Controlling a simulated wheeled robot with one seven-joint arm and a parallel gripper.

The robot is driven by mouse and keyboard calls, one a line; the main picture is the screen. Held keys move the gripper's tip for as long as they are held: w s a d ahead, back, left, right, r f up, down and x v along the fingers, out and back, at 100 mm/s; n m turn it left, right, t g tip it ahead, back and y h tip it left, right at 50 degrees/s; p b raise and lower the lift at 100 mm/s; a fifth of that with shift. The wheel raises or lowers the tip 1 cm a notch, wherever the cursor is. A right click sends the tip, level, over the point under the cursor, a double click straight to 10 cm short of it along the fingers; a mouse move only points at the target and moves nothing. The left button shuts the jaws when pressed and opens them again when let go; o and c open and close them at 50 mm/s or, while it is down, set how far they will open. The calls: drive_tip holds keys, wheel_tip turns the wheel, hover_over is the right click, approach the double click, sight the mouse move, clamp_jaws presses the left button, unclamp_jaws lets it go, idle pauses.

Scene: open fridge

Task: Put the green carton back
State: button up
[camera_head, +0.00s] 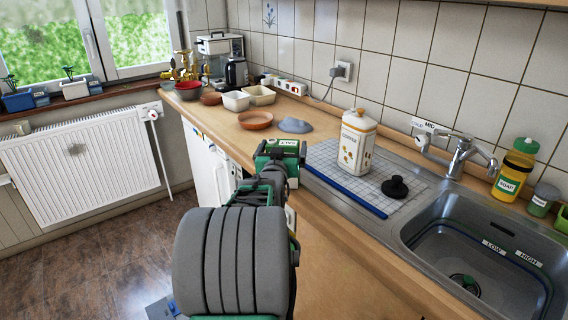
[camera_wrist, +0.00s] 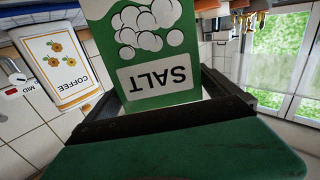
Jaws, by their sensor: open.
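The green carton (camera_wrist: 150,45), with white circles and a SALT label, shows upside down in the wrist view. It stands in front of my gripper (camera_wrist: 163,88), and its near end lies between the two dark fingers. My gripper is open, and I cannot tell whether a finger touches the carton. In the head view my gripper (camera_head: 280,152) is at the front edge of the counter, left of the coffee canister. The carton is not clearly seen there, as my gripper and arm cover that spot.
The white coffee canister (camera_head: 356,143) stands on the draining board, with a black stopper (camera_head: 395,187) and a blue strip (camera_head: 344,193) nearby. The sink (camera_head: 480,245) is at right. A terracotta dish (camera_head: 255,120) and grey lid (camera_head: 295,125) lie farther back. A radiator (camera_head: 80,160) is at left.

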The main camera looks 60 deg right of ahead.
drive_tip(key=shift+c, duration=0.6)
drive_tip(key=c, duration=1.8)
drive_tip(key=shift+r, duration=0.1)
